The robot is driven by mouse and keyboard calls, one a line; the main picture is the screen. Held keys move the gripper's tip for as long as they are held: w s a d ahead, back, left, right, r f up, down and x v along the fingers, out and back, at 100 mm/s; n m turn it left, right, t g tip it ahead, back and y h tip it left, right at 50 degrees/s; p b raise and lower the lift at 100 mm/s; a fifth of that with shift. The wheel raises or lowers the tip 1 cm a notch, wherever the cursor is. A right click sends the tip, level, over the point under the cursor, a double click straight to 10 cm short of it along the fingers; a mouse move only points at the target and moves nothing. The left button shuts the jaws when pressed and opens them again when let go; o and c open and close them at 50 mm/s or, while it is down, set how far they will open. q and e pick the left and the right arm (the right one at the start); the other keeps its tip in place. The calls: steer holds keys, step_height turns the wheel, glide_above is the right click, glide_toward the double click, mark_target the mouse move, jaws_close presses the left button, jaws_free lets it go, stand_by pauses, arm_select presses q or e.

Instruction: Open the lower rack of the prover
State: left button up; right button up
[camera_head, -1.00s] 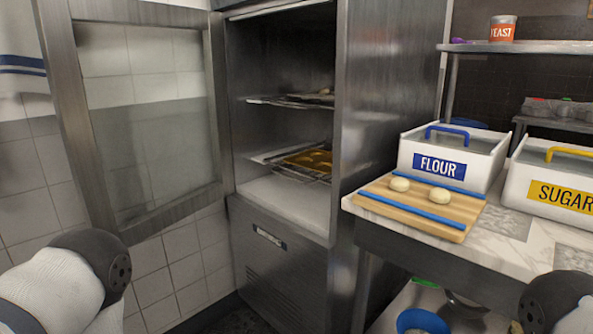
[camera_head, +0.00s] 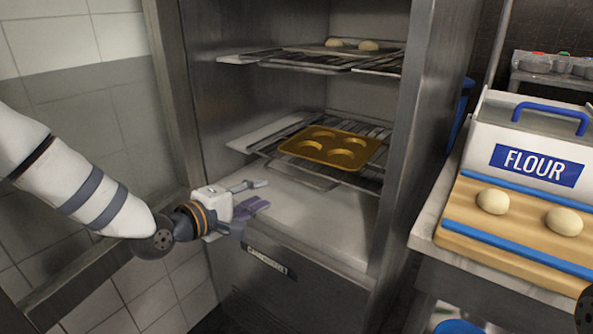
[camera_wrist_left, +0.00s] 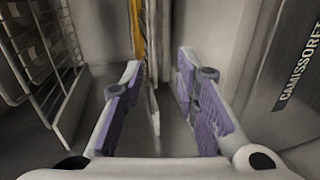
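The prover (camera_head: 418,110) is a steel cabinet with its glass door (camera_head: 165,90) swung open to the left. Its lower rack (camera_head: 302,177) is a wire shelf inside the cabinet, carrying a golden moulded pan (camera_head: 331,148). My left gripper (camera_head: 266,194) is open and empty at the cabinet opening, in front of and left of the lower rack. In the left wrist view, the rack's edge (camera_wrist_left: 153,105) shows between the two purple-padded fingers, with no clear contact. My right gripper is not in view; only a dark joint of that arm shows at the lower right edge.
An upper rack (camera_head: 300,58) holds dough balls. Right of the prover, a counter (camera_head: 437,215) carries a wooden board (camera_head: 450,220) with dough balls and a flour bin (camera_head: 530,150). The tiled wall is close on the left.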

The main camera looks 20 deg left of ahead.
mark_target(290, 177)
arm_select(q)
steer(key=x, duration=0.4)
steer(key=b+x, duration=0.1)
steer(key=x, duration=0.3)
steer(key=r+b+x, duration=0.1)
steer(key=x, duration=0.3)
steer(key=shift+w, duration=0.1)
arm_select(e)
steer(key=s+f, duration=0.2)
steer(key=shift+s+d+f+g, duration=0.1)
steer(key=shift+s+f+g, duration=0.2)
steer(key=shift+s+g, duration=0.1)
arm_select(q)
jaws_close()
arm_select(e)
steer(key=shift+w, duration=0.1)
